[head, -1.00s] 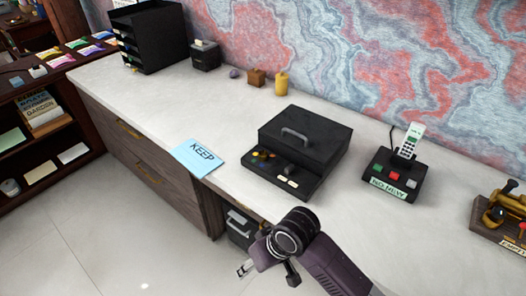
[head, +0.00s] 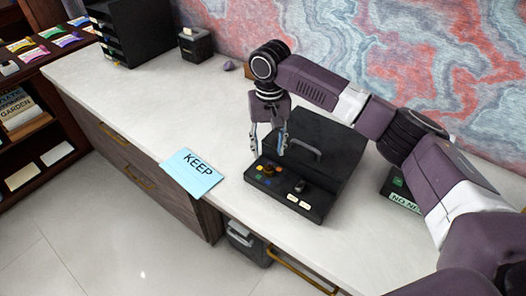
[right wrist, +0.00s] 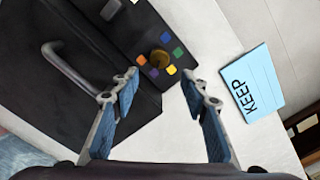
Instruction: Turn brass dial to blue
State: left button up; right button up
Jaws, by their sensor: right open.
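The brass dial (head: 267,170) sits on the front panel of a black box (head: 335,150). It also shows in the right wrist view (right wrist: 160,58), ringed by orange, blue, green, yellow and purple squares. The blue square (right wrist: 164,37) is on the dial's far side there. Which square the dial points to is too small to tell. My right gripper (head: 267,150) is open and empty, pointing down above the dial. In the right wrist view its fingertips (right wrist: 160,82) are apart, with the dial showing beyond the gap. My left gripper is not in view.
The box has a grey handle (head: 302,146). A blue KEEP card (head: 192,174) lies at the desk's front edge. My right arm covers much of the desk's right side.

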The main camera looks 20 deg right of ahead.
aim_at(269, 168)
jog(key=shift+s+f, duration=0.1)
jog(key=shift+f, duration=0.1)
jog(key=f, duration=0.2)
jog(key=s+f, duration=0.1)
jog(key=f, duration=0.1)
jog(key=shift+f+p, duration=0.3)
jog(key=shift+p, duration=0.05)
jog(key=shift+w+f, duration=0.1)
jog(key=shift+f, duration=0.85)
jog(key=c, duration=0.8)
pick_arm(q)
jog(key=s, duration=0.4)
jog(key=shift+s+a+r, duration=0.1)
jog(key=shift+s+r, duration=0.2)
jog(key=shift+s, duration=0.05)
pick_arm(e)
grip_shut()
